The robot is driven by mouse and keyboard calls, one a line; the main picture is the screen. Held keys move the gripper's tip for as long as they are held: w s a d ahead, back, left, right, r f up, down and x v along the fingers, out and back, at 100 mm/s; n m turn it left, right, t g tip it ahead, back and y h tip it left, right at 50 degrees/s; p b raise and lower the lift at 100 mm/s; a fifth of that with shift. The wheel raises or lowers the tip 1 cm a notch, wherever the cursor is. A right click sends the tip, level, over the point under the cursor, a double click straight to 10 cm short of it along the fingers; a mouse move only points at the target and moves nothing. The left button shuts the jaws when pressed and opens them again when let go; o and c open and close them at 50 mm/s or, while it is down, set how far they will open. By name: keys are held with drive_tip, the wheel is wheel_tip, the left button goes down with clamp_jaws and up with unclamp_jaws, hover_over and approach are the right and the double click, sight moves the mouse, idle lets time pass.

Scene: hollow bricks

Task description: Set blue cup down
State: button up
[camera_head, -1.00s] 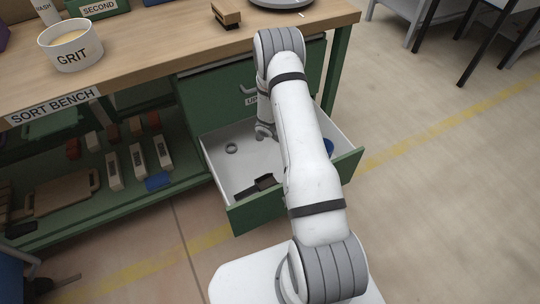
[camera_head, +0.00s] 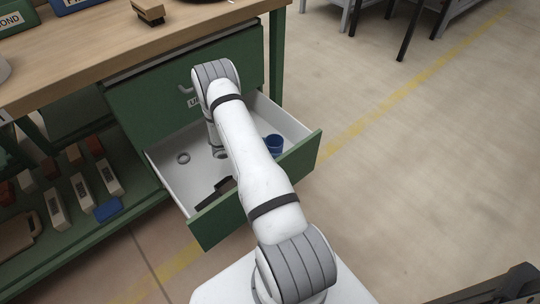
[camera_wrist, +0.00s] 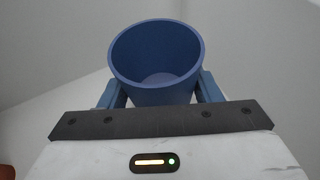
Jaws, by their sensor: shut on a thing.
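My gripper (camera_wrist: 160,92) is shut on a blue cup (camera_wrist: 155,97), with a blue finger on each side of it. The cup's open mouth faces the wrist camera and its inside looks empty. In the head view a blue cup (camera_head: 274,145) shows at the right end of the open drawer (camera_head: 262,182), just right of my arm; it looks like the held one. My fingers are hidden behind my arm there. I cannot tell whether the cup's base touches the drawer floor.
The drawer, white inside with a green front, also holds a ring (camera_head: 183,158) and a dark object (camera_head: 212,194). The wooden bench top (camera_head: 95,55) is above it, with a wooden block (camera_head: 148,11). A lower shelf with several blocks is left. Open floor lies right.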

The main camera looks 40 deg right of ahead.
drive_tip(key=shift+f+b, duration=0.35)
drive_tip(key=shift+f, duration=1.15)
drive_tip(key=shift+f, duration=0.15)
drive_tip(key=o, duration=1.1)
